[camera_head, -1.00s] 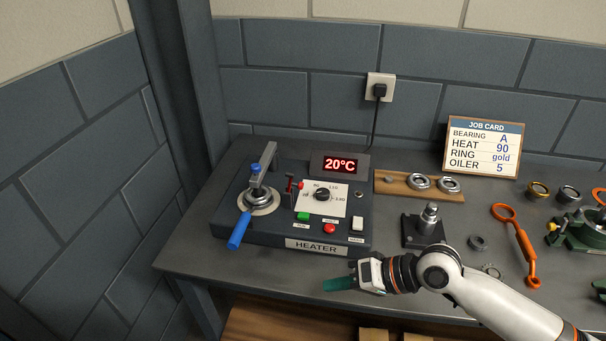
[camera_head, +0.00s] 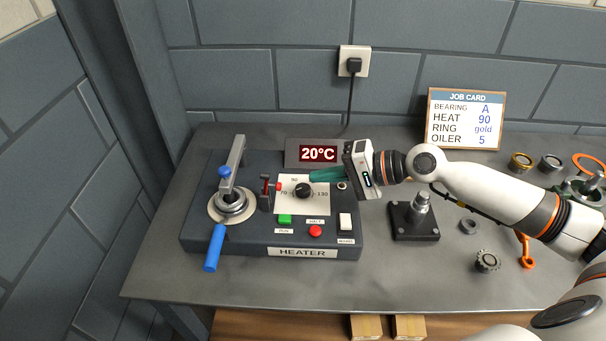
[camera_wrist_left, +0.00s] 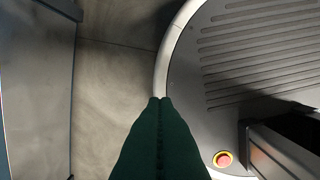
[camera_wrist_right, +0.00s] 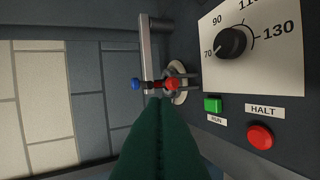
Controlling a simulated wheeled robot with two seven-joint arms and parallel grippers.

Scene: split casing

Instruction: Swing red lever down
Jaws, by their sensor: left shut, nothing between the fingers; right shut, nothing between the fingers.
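The red lever (camera_head: 266,188) stands upright on the heater panel, left of the black dial (camera_head: 303,190). In the right wrist view its red knob (camera_wrist_right: 172,83) shows just beyond my fingertips. My right gripper (camera_head: 313,176) comes in from the right over the panel with its green fingers shut and empty. Its fingertips are above the dial's back edge, to the right of the lever and apart from it in the head view. My left gripper (camera_wrist_left: 160,100) shows only in its own wrist view, shut and empty, above the floor and my base.
A green button (camera_head: 285,219), a red button (camera_head: 315,231) and a white switch (camera_head: 345,221) sit in front. The display (camera_head: 318,154) reads 20°C.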

